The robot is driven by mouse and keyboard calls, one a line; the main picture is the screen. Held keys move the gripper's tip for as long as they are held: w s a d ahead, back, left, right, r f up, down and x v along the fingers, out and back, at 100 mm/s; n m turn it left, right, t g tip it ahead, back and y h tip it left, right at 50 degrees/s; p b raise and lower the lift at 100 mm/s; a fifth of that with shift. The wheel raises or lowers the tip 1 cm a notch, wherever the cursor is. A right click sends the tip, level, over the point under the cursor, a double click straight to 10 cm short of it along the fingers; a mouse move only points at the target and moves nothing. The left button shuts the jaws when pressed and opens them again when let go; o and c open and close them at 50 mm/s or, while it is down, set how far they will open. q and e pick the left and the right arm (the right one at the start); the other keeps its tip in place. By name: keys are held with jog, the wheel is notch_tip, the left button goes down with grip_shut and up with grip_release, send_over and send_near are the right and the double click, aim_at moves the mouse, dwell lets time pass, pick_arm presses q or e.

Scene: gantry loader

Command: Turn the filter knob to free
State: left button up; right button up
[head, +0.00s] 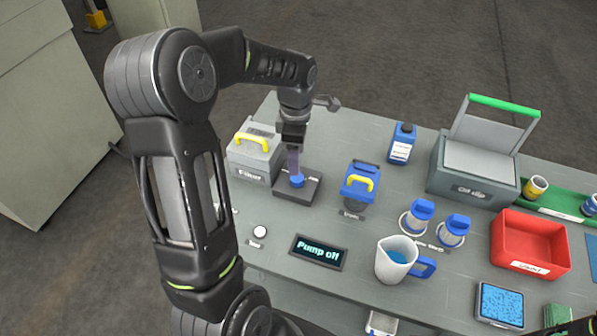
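A small blue knob (297,181) sits on a dark square plate (312,188) on the bench, left of the middle. I cannot read a label on it, so I cannot confirm that it is the filter knob. My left gripper (295,173) points straight down right over the knob. Its fingertips are at or just above the knob's top, and I cannot tell whether they touch it or how far apart they are. My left arm reaches in from the left. My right gripper is out of view; only a dark bit of my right arm shows at the bottom right corner.
A grey box with a yellow handle (255,160) stands left of the plate. A blue-topped unit with a yellow handle (360,182) stands to its right. In front are a white button (260,231), a "Pump off" display (318,252) and a jug (392,262). A red tray (528,243) is farther right.

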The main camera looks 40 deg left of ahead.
aim_at(297, 180)
pick_arm(q)
jog(key=shift+f+p, duration=0.45)
jog(key=shift+f, duration=3.5)
jog(key=shift+c, duration=0.3)
grip_shut()
